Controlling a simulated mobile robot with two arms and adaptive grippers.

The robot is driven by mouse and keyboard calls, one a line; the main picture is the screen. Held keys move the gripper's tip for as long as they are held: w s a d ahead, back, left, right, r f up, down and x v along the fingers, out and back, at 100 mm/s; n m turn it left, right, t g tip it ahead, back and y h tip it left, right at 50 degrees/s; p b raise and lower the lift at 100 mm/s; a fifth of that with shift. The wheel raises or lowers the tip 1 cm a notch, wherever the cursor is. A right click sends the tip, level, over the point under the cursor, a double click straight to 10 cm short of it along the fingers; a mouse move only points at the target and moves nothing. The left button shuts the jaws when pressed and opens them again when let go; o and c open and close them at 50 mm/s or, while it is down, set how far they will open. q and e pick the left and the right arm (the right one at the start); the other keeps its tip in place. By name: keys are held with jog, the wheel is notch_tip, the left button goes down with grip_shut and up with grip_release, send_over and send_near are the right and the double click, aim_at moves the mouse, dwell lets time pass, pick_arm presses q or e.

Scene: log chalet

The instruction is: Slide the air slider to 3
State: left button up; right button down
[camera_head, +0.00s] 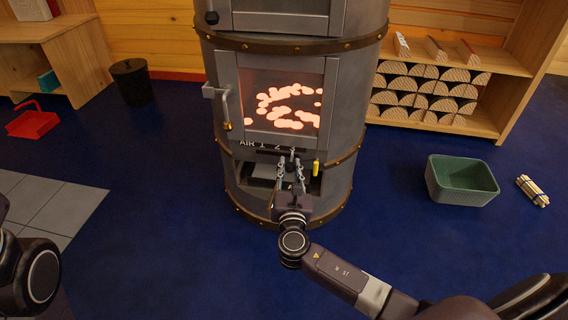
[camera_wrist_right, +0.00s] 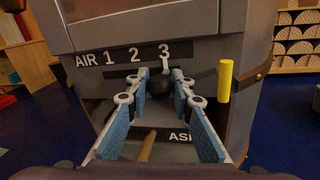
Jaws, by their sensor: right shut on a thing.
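The stove's air scale (camera_wrist_right: 120,54) is a dark strip marked AIR 1 2 3. It also shows in the head view (camera_head: 262,145), where the 3 is partly hidden. The air slider's dark round knob (camera_wrist_right: 160,86) is below the 3, with a pale pointer (camera_wrist_right: 166,64) just under that number. My right gripper (camera_head: 292,166) is at the stove front, its fingers closed around the knob; in the wrist view its fingertips (camera_wrist_right: 161,80) are on either side of it. My left gripper is out of view; only part of my left arm shows.
A yellow handle (camera_wrist_right: 225,81) stands just right of the knob. Below is the ash compartment (camera_head: 262,184) with a partly hidden label. The stove door (camera_head: 282,98) glows above. A green bin (camera_head: 461,183) and a bundle of sticks (camera_head: 533,190) lie right on the blue floor.

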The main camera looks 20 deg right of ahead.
jog(key=shift+s+d+f, duration=0.15)
jog(key=shift+d, duration=0.05)
jog(key=c, duration=1.7)
grip_release()
jog(key=shift+d, duration=0.1)
jog(key=shift+o, duration=0.2)
jog(key=shift+s, duration=0.15)
jog(key=v, duration=1.2)
